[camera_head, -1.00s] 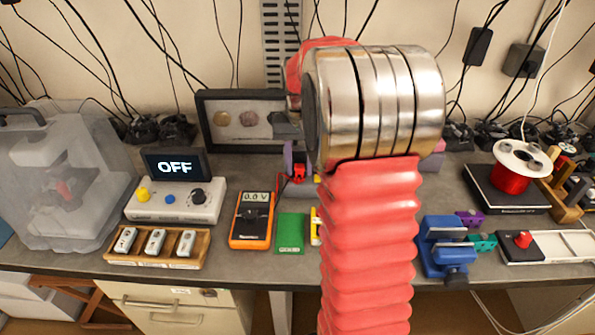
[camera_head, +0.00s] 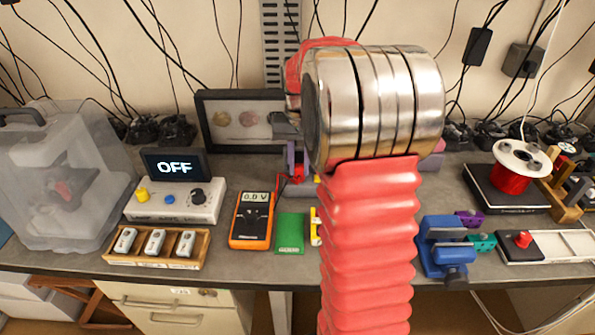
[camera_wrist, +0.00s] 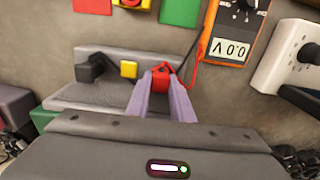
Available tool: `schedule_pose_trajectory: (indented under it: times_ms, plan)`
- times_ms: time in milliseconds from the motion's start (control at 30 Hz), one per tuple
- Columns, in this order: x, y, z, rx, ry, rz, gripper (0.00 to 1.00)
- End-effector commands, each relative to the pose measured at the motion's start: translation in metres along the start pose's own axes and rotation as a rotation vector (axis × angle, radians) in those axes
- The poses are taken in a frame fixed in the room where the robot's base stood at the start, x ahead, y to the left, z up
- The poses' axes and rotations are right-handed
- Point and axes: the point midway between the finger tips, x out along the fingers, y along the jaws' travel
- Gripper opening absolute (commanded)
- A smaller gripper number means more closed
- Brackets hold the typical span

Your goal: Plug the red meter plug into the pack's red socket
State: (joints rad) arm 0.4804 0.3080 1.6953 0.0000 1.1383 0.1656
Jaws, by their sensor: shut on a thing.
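The red meter plug (camera_wrist: 161,76) is between the purple fingertips of my gripper (camera_wrist: 161,84), which is shut on it. In the head view the plug (camera_head: 298,172) shows just left of my arm, behind the meter. In the wrist view it is at the right end of the grey pack (camera_wrist: 125,57), which carries a black part (camera_wrist: 90,68) and a yellow part (camera_wrist: 128,69). No red socket is clearly visible; my gripper and plug cover that end. I cannot tell whether the plug is seated. A red lead runs to the orange meter (camera_head: 251,221), which reads 0.0 V.
A green card (camera_head: 290,233) lies right of the meter. A white box with an OFF display (camera_head: 175,166) and a wooden tray (camera_head: 156,261) stand left. A blue vise (camera_head: 442,248) is at the right. A framed case (camera_head: 241,143) stands behind. My arm hides the bench's middle.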

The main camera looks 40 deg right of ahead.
Motion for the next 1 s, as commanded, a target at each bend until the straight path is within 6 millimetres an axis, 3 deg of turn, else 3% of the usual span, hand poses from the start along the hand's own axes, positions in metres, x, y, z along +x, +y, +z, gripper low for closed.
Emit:
schedule_pose_trajectory:
  times_ms: [200,1000]
  plan:
    - [0.0,0.0,0.0,0.0,0.0,0.0,0.0]
    - [-0.0096,0.0,-0.0003,0.0,0.001,0.0,0.0]
